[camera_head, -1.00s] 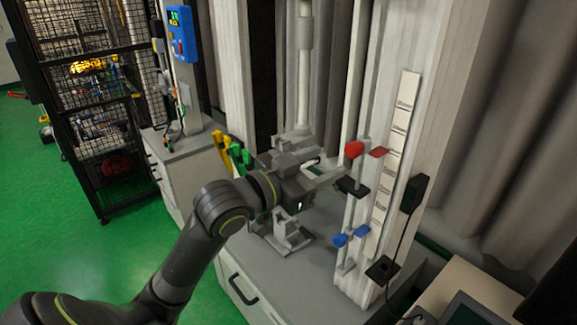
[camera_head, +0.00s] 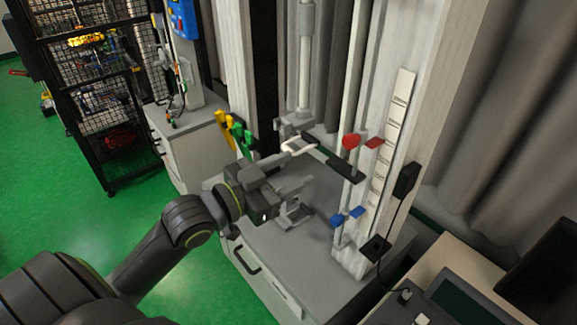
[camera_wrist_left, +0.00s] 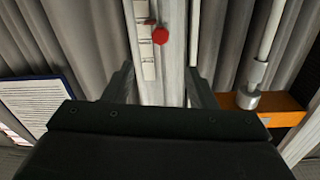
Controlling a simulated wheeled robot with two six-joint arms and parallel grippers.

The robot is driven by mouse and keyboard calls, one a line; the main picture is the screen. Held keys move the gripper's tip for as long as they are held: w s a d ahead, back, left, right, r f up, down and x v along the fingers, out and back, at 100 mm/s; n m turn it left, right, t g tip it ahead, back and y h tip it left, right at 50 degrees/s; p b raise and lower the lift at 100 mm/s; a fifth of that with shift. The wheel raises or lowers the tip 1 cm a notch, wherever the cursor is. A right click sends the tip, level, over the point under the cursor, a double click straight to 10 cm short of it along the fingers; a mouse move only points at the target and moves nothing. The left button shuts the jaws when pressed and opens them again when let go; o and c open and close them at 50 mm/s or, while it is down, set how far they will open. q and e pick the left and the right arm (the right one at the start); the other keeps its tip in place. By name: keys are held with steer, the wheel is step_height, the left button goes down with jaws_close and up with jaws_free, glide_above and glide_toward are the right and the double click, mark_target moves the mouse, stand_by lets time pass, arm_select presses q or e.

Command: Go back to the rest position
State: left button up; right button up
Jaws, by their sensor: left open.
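My left gripper (camera_head: 292,172) is in front of the drop tower (camera_head: 352,218), above the grey bench. Its two fingers stand apart in the left wrist view (camera_wrist_left: 160,85), with nothing held between them. A red knob (camera_head: 351,142) and a blue knob (camera_head: 338,221) sit on the tower's rail, apart from the gripper. The red knob also shows beyond the fingers in the wrist view (camera_wrist_left: 160,35). A black bar (camera_head: 345,168) juts from the rail below the red knob. My right gripper is in neither view.
A white ring-shaped part (camera_head: 298,146) is close behind my left gripper. Yellow and green clamps (camera_head: 232,130) hang at the bench's far left. A black mesh cage (camera_head: 95,85) stands at the back left. The green floor (camera_head: 60,215) at left is open.

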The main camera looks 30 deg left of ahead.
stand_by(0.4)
